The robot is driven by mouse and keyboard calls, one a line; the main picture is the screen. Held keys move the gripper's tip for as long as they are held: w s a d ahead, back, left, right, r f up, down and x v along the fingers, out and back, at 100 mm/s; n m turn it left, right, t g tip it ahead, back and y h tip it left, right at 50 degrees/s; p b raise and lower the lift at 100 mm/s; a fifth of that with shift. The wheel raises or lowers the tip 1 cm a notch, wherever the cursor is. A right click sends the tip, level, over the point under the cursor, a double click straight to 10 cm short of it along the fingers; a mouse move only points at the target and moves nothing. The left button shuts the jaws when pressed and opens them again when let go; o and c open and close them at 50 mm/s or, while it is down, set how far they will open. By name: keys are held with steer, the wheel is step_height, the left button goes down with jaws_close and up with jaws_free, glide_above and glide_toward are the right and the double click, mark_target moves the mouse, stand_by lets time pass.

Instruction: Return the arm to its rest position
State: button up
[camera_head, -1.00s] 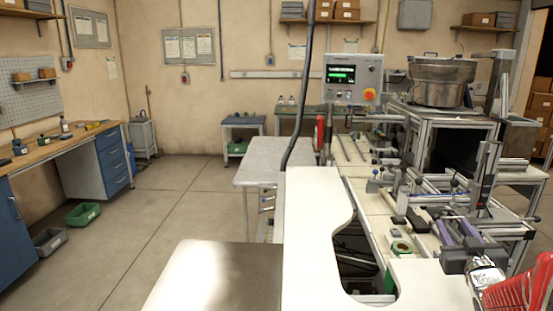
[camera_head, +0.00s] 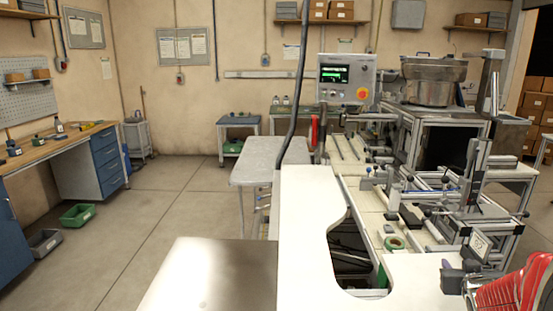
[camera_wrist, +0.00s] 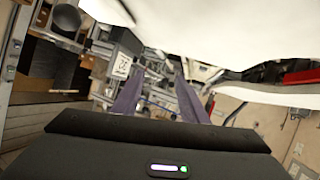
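My gripper (camera_wrist: 157,80) shows in the wrist view as two purple fingers standing apart above its dark body. I see no object held between them. In the head view my gripper and wrist sit at the lower right, over the right end of the white worktop (camera_head: 308,225). The fingers are hard to make out there.
A machine with a metal bowl (camera_head: 428,85), rails and a control panel (camera_head: 346,80) stands behind my gripper. A small numbered card (camera_head: 479,243) is close by and also shows in the wrist view (camera_wrist: 122,65). A grey table (camera_head: 270,158) stands beyond.

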steer(key=s+a+f+g, duration=0.1)
steer(key=s, duration=0.1)
steer(key=s+a+f+g, duration=0.1)
steer(key=s, duration=0.1)
steer(key=s+a+f+m+g, duration=0.1)
steer(key=s, duration=0.1)
steer(key=shift+s+a+f+g, duration=0.1)
steer(key=shift+a+f+g, duration=0.2)
steer(key=shift+f+g, duration=0.1)
steer(key=s+a+g+y, duration=0.1)
steer(key=s+a, duration=0.1)
steer(key=a, duration=0.1)
steer(key=s+a+g, duration=0.1)
steer(key=s+a, duration=0.2)
steer(key=a, duration=0.1)
steer(key=s+a+g+y, duration=0.1)
steer(key=s+a, duration=0.1)
steer(key=a, duration=0.1)
steer(key=shift+s+a+r+y, duration=0.1)
steer(key=shift+s+a+y, duration=0.2)
steer(key=shift+s, duration=0.1)
steer(key=s+a+r+n+y, duration=0.1)
steer(key=s+a, duration=0.4)
steer(key=a, duration=0.5)
steer(key=s+a+r+n+y, duration=0.2)
steer(key=s+a+r, duration=0.3)
steer(key=a, duration=0.5)
steer(key=shift+s+r+n, duration=0.2)
steer(key=shift+r+n, duration=0.2)
steer(key=shift+r, duration=0.3)
